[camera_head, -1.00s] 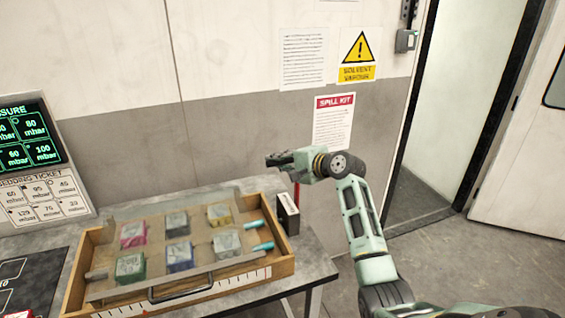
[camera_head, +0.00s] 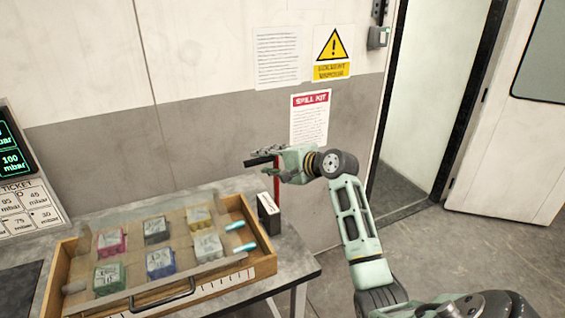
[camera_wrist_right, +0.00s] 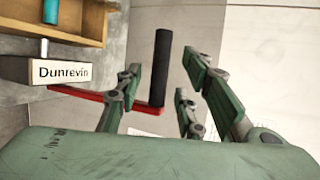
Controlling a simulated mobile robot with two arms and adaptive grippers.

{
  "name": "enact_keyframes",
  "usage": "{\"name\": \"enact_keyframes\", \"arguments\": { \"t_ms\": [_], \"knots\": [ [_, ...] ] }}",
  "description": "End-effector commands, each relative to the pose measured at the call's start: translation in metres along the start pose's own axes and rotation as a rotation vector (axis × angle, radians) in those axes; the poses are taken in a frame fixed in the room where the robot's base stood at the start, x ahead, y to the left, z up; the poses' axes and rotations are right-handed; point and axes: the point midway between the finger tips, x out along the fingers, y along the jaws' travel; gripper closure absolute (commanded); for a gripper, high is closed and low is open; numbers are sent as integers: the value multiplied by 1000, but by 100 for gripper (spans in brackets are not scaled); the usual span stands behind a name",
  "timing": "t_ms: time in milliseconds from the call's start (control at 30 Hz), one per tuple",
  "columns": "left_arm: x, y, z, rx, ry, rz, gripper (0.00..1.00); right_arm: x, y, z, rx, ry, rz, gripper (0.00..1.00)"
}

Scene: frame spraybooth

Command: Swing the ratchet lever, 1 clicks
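The ratchet lever shows in the right wrist view as a red arm (camera_wrist_right: 85,95) with a black upright grip (camera_wrist_right: 161,68). The red arm runs from beside a block labelled "Dunrevin" (camera_wrist_right: 62,71). In the head view the black grip (camera_head: 258,161) and the red arm (camera_head: 277,180) show at the table's right end. My right gripper (camera_head: 277,164) is at the lever. In the wrist view its fingers (camera_wrist_right: 168,85) are spread, with the black grip between them and a gap on the right side. Contact on the left side cannot be told. My left gripper is out of view.
A wooden tray (camera_head: 250,213) with several coloured cubes stands on the grey table (camera_head: 290,256), left of the lever. The dark block (camera_head: 268,214) stands beside it. A wall with notices (camera_head: 310,118) is behind. Open floor lies to the right.

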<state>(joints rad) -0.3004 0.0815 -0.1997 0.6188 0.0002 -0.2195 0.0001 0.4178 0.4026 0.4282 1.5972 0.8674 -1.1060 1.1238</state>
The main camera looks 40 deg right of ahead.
Motion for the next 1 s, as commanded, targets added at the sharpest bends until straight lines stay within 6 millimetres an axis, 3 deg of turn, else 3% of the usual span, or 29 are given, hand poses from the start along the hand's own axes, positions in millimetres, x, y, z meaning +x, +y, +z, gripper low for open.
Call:
{"name": "enact_keyframes", "arguments": {
  "t_ms": [200, 400, 1000],
  "knots": [
    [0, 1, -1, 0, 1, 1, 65, -47, 1, -1, -2, 3, 1, 65],
    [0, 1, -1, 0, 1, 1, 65, -71, 0, 0, -1, 2, 0, 65],
    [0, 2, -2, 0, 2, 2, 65, -76, 0, 0, 0, 1, 0, 65]
  ]
}}
